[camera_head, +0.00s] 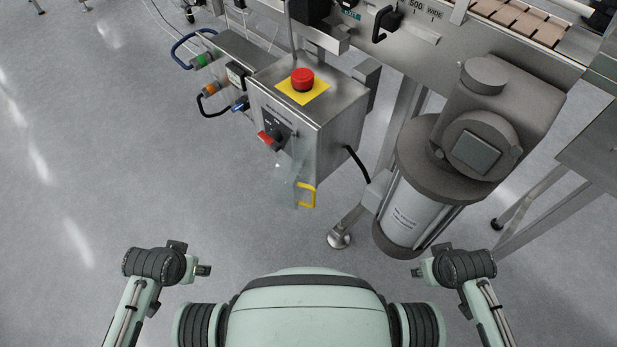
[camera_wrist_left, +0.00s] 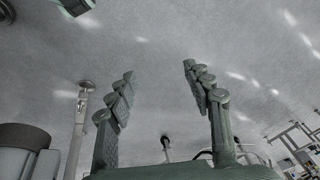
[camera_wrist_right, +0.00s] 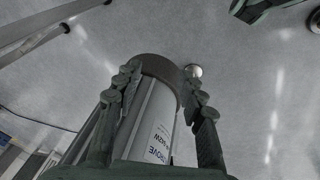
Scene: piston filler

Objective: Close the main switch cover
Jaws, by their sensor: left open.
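The main switch cover (camera_head: 287,186) is a clear flap with a yellow handle (camera_head: 307,195). It hangs down, open, below the switch on the front of a steel control box (camera_head: 337,122). The red switch knob (camera_head: 266,139) above it is exposed. My left gripper (camera_head: 204,270) is at the lower left, well short of the cover; its fingers are apart and empty in the left wrist view (camera_wrist_left: 158,70). My right gripper (camera_head: 417,271) is at the lower right, also away from the cover; its fingers are apart in the right wrist view. Neither wrist view clearly shows the cover.
A red emergency stop button (camera_head: 302,78) on a yellow plate tops the box. Cable connectors (camera_head: 208,88) stick out at its left. A large grey motor (camera_head: 407,212) stands to its right, beyond my right gripper. Floor between my arms and the box is clear.

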